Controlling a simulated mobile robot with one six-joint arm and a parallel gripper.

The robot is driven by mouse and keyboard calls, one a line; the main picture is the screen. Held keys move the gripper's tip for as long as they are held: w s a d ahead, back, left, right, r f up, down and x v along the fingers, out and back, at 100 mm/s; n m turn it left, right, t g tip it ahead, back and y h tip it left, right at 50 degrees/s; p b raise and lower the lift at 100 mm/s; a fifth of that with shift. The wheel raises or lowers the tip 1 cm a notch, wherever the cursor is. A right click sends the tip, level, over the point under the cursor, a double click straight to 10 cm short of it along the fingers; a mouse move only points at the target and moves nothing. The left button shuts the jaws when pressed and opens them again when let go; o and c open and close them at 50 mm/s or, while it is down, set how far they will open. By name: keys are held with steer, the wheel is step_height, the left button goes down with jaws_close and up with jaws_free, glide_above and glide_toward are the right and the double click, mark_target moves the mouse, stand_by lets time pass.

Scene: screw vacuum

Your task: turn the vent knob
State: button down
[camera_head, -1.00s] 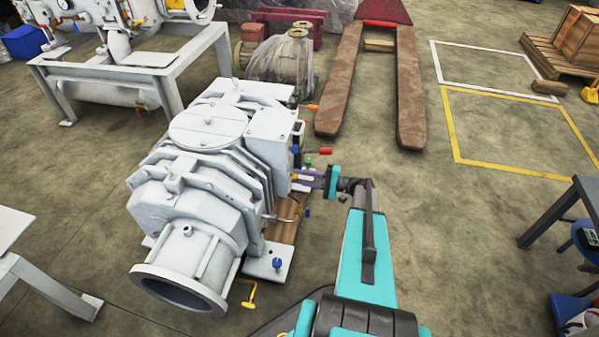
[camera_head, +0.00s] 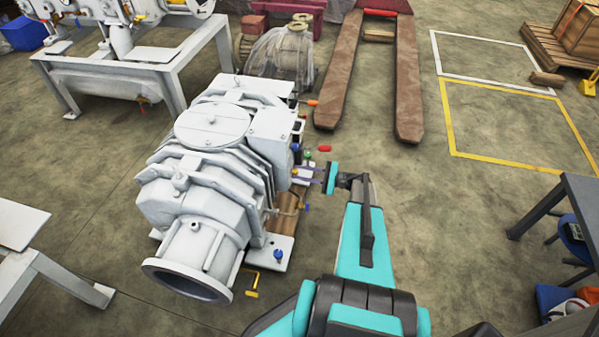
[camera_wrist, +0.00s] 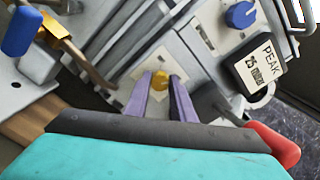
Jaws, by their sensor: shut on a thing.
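The machine (camera_head: 215,170) is a large white pump on the floor, left of my arm in the head view. A small yellow knob (camera_wrist: 160,82) on its light side panel shows in the wrist view; I take it as the vent knob, though no label shows. My gripper (camera_wrist: 160,86) has two purple fingers, shut on the yellow knob from both sides. In the head view my gripper (camera_head: 302,173) reaches left to the machine's right side, and the knob is too small to make out there.
In the wrist view, a blue knob (camera_wrist: 241,14) and a gauge marked PEAK (camera_wrist: 258,72) are at upper right. A red handle (camera_wrist: 272,143) is close at lower right, and a blue-tipped lever (camera_wrist: 20,32) at upper left. Floor right of my arm is clear up to a dark table (camera_head: 560,205).

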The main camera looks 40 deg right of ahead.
steer(key=shift+s+d+f, duration=0.1)
steer(key=shift+d, duration=0.05)
steer(key=c, duration=1.5)
jaws_free()
steer(key=p+v, duration=0.1)
steer(key=v, duration=1.2)
steer(key=shift+s+d, duration=0.2)
steer(key=shift+s, duration=0.1)
